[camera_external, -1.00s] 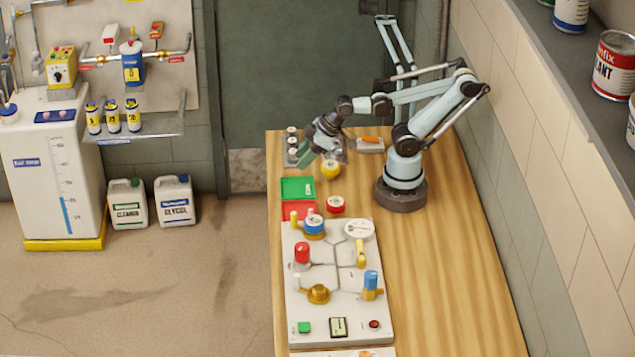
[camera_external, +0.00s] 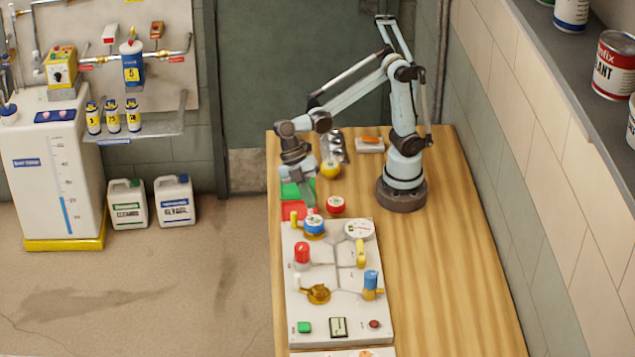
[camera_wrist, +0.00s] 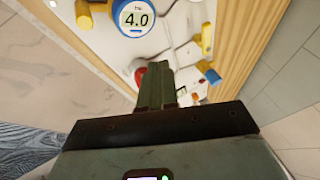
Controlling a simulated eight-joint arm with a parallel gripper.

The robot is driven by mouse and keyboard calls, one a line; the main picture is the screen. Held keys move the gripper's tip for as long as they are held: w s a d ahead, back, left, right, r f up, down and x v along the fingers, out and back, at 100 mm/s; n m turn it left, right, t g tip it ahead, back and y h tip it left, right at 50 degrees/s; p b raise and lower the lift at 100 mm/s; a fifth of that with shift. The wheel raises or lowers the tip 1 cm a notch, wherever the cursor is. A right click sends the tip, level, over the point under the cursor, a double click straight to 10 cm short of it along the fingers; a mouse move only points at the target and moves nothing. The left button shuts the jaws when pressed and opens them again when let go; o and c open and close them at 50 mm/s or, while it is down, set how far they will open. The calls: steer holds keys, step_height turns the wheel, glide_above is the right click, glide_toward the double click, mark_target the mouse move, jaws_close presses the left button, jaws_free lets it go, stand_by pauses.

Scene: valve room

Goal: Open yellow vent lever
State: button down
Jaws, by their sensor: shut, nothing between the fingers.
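The valve panel (camera_external: 335,270) lies on the wooden table. An upright yellow lever (camera_external: 361,253) stands on its right side below the round gauge; it seems to be the yellow piece (camera_wrist: 207,38) in the wrist view. Another yellow handle (camera_external: 294,217) sits beside a blue-rimmed dial (camera_external: 315,224), which reads 4.0 in the wrist view (camera_wrist: 137,18). I cannot tell for sure which is the vent lever. My gripper (camera_external: 310,200) is shut and empty, pointing down just behind the panel's far edge. Its closed fingers (camera_wrist: 157,78) show in the wrist view, apart from both yellow handles.
A red knob (camera_external: 302,253), a brass valve (camera_external: 318,294) and a blue-topped yellow valve (camera_external: 371,285) stand up from the panel. A red-rimmed round part (camera_external: 336,205) and a yellow round part (camera_external: 330,169) lie behind it. The table right of the panel is clear.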

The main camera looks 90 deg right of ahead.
mark_target(361, 251)
steer(key=a+n+g, duration=0.2)
steer(key=a+n, duration=0.1)
steer(key=shift+s+f+n, duration=0.2)
steer(key=shift+s+n, duration=0.1)
steer(key=shift+s, duration=0.1)
steer(key=x, duration=1)
steer(key=shift+s, duration=2.15)
